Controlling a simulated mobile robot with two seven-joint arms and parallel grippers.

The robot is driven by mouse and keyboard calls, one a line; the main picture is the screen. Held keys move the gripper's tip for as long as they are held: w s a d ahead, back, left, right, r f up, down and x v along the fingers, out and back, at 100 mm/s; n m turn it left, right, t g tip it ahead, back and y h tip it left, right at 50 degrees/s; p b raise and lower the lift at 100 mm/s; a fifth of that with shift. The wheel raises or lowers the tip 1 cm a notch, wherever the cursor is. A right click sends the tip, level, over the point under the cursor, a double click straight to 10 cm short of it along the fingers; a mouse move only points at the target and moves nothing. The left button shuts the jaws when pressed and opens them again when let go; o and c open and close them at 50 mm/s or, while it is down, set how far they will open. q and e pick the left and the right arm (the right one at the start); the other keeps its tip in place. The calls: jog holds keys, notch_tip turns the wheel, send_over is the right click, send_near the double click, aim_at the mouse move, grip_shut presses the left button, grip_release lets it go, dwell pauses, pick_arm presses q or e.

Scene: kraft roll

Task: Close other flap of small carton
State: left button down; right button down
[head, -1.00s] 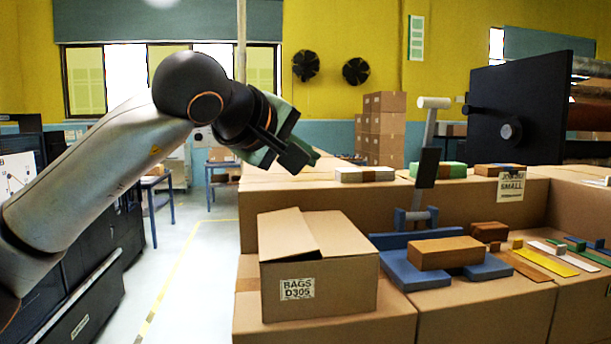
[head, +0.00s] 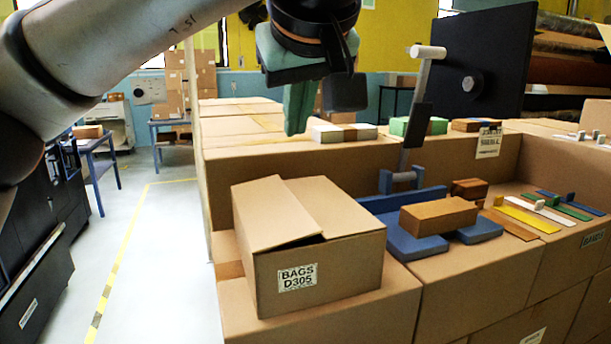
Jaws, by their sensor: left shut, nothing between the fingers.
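The small carton (head: 325,271) is a brown box with a label reading BAGS D305, standing on larger brown boxes in the middle of the head view. Its left top flap (head: 272,214) is tilted up a little, with a dark gap under its front edge. Its right top flap (head: 340,208) lies about flat. My left gripper (head: 297,128) has green fingers pointing down, above and behind the carton and apart from it. It is shut and empty. My right gripper is not in view.
Right of the carton, a brown block (head: 438,216) rests on a blue fixture (head: 478,229) with an upright lever (head: 415,125). Coloured strips (head: 530,219) lie further right. A dark panel (head: 475,75) stands behind. Floor (head: 165,270) is clear at left.

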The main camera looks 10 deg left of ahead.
pick_arm(q)
send_over(296, 201)
jog(key=a, duration=0.1)
jog(key=f, duration=0.6)
jog(key=shift+s+f, duration=0.4)
notch_tip(296, 201, down, 3)
jog(key=shift+w+d+r, duration=0.15)
jog(key=shift+r, duration=0.05)
jog(key=shift+w+d+f, duration=0.1)
jog(key=shift+f, duration=0.6)
jog(key=shift+d+f, duration=0.2)
jog(key=shift+f, duration=0.1)
jog(key=shift+w+d+f, duration=0.1)
jog(key=shift+w+f, duration=0.1)
jog(key=shift+f, duration=0.25)
jog(key=shift+r+p, duration=0.15)
jog(key=shift+p, duration=0.2)
